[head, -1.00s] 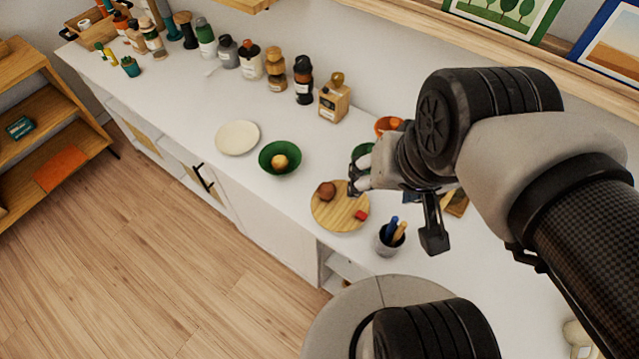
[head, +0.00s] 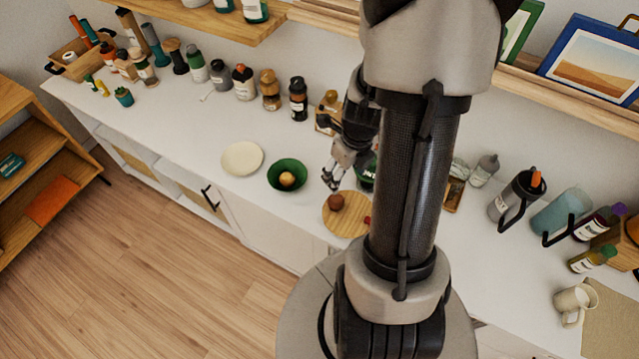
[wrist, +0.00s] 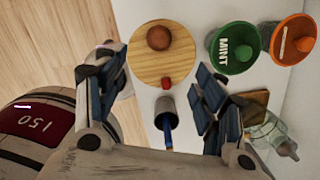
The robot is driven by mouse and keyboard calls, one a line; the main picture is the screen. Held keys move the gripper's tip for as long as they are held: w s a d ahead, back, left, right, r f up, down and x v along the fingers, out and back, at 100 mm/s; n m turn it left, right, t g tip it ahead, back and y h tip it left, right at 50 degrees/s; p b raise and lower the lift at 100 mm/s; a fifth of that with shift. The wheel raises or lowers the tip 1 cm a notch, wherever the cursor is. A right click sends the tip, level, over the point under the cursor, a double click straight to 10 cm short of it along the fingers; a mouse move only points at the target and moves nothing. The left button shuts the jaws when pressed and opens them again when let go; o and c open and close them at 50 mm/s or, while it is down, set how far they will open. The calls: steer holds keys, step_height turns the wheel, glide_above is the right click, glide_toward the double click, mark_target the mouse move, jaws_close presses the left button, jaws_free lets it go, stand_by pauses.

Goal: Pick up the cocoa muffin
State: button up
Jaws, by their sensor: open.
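The cocoa muffin (head: 335,201) is a small round brown thing on a round wooden board (head: 340,224) on the white counter. In the wrist view the muffin (wrist: 159,38) lies near the top of the board (wrist: 147,72), ahead of the fingers. My gripper (head: 331,181) is open and empty, above the counter just behind and left of the muffin in the head view. In the wrist view the two fingers of my gripper (wrist: 158,95) are spread wide, with a grey cup between them. Nothing is between the pads that they touch.
A small red piece (wrist: 166,83) shares the board. The grey cup (wrist: 165,108) holds a blue item. A green bowl with a yellowish item (head: 288,177) and a pale plate (head: 242,158) stand left.

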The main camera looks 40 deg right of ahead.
steer(key=b, duration=0.6)
glide_toward(337, 199)
steer(key=f, duration=0.5)
steer(key=shift+w+f, duration=0.1)
steer(key=shift+w, duration=0.2)
steer(key=f+b, duration=0.2)
steer(key=f, duration=0.1)
steer(key=f+b, duration=0.2)
steer(key=shift+w+a+f, duration=0.1)
steer(key=shift+w, duration=0.2)
steer(key=shift+c, duration=0.3)
steer(key=c, duration=1)
steer(key=shift+c, duration=0.2)
